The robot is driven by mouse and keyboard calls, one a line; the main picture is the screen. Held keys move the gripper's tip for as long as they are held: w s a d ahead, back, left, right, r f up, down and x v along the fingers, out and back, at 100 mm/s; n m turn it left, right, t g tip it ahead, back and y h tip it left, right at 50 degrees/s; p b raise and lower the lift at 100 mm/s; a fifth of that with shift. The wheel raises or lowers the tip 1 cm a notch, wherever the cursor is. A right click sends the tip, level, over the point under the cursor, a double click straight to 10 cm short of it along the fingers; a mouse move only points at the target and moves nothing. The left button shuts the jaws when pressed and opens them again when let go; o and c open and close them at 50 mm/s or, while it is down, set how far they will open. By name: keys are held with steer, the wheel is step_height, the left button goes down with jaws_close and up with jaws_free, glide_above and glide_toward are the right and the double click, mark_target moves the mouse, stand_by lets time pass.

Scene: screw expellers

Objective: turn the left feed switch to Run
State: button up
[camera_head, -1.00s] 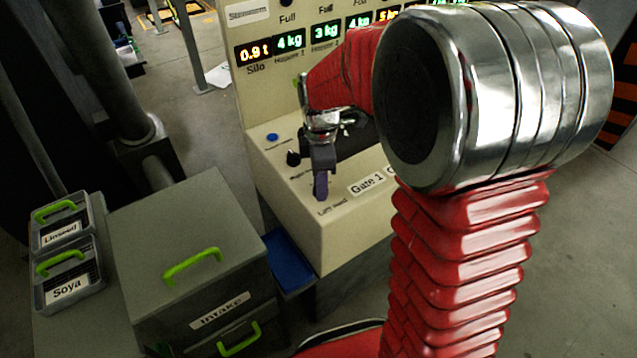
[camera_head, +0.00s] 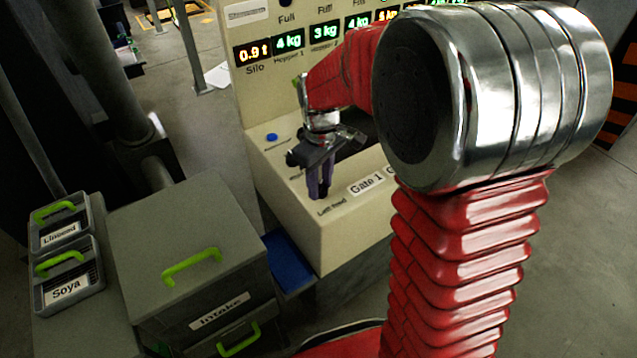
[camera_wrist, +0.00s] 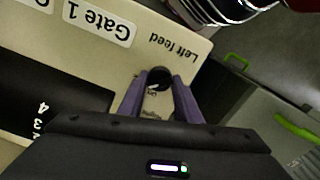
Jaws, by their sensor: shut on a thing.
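The left feed switch (camera_wrist: 159,74) is a small black knob on the sloped cream console. In the wrist view it sits between the tips of my purple fingers, beside the upside-down "Left feed" label (camera_wrist: 174,47). My gripper (camera_wrist: 160,82) is shut on this knob, with one finger on each side. In the head view my gripper (camera_head: 319,190) points down at the console just above the "Left feed" label (camera_head: 331,207), and the knob is hidden by the fingers. The small position marks by the knob are too small to read, so its setting cannot be told.
The cream console (camera_head: 345,235) has a "Gate 1" label (camera_head: 366,181) and a blue button (camera_head: 271,137). A display panel (camera_head: 300,62) rises behind it. A grey Intake box (camera_head: 180,240) with green handles and the Linseed (camera_head: 60,225) and Soya (camera_head: 66,280) bins stand left.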

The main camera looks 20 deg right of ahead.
mark_target(320, 185)
steer(key=shift+s+d+f+m, duration=0.1)
steer(key=shift+s+m, duration=0.05)
steer(key=shift+m, duration=0.65)
steer(key=o, duration=1.1)
steer(key=shift+c, duration=0.2)
steer(key=shift+r, duration=0.2)
steer(key=shift+r, duration=0.3)
step_height(320, 185, up, 13)
steer(key=shift+f, duration=0.1)
